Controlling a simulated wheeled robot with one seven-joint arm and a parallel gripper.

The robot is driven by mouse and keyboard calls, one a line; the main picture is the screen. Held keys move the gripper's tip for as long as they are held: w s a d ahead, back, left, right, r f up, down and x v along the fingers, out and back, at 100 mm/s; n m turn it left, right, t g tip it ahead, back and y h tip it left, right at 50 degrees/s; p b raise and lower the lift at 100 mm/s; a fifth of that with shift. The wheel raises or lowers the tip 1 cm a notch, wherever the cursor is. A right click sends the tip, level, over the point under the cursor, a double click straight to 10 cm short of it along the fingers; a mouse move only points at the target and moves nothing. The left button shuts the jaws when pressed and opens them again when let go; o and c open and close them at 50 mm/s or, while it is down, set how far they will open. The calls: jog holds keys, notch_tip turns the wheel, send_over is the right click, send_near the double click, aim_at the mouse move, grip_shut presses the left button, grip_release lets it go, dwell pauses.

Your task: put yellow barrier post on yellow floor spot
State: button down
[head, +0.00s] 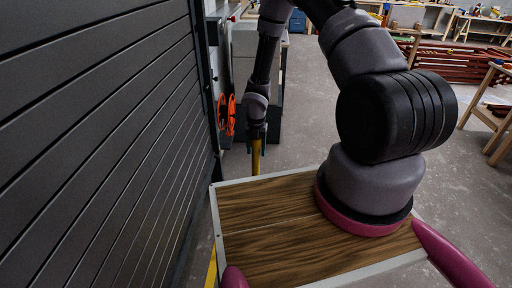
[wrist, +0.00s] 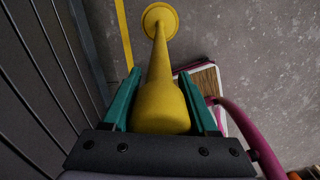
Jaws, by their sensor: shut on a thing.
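The yellow barrier post (wrist: 160,100) is between the two teal fingers of my gripper (wrist: 160,76), which is shut on it in the wrist view. The post runs away from the wrist camera to a round yellow disc at its far end, seemingly its base. I cannot tell whether that base touches the floor. In the head view my gripper (head: 257,132) points down beside the dark wall, and a short length of the post (head: 256,158) shows below it. The post's lower part is hidden there. I cannot make out a separate yellow floor spot in either view.
A dark slatted wall (head: 100,140) stands close on the left. A yellow floor line (wrist: 123,35) runs near it. Orange coils (head: 227,114) hang by the wall's far end. Grey floor (head: 310,110) is open to the right; a wooden trestle (head: 490,115) stands at far right.

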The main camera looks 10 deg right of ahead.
jog(key=shift+c, duration=0.9)
grip_release()
jog(key=shift+f, duration=0.1)
notch_tip(320, 180, up, 12)
jog(key=shift+r, duration=0.3)
jog(key=s+d+r+m+t, duration=0.1)
jog(key=d+r+m, duration=0.1)
jog(key=r+m, duration=0.45)
jog(key=s+d+r+m+t+h, duration=0.1)
jog(key=d+r+m, duration=0.25)
jog(key=r, duration=0.65)
jog(key=s+d+r+m+t, duration=0.1)
jog(key=s+d+r+m, duration=0.1)
jog(key=r+m, duration=0.5)
jog(key=s+a+r+m+t+y, duration=0.2)
jog(key=s+r+m+t+y, duration=0.1)
jog(key=s+r+m, duration=1.4)
notch_tip(320, 180, up, 3)
jog(key=shift+s+r+m+t, duration=0.1)
jog(key=shift+s+m+t, duration=0.3)
jog(key=shift+s+t, duration=0.3)
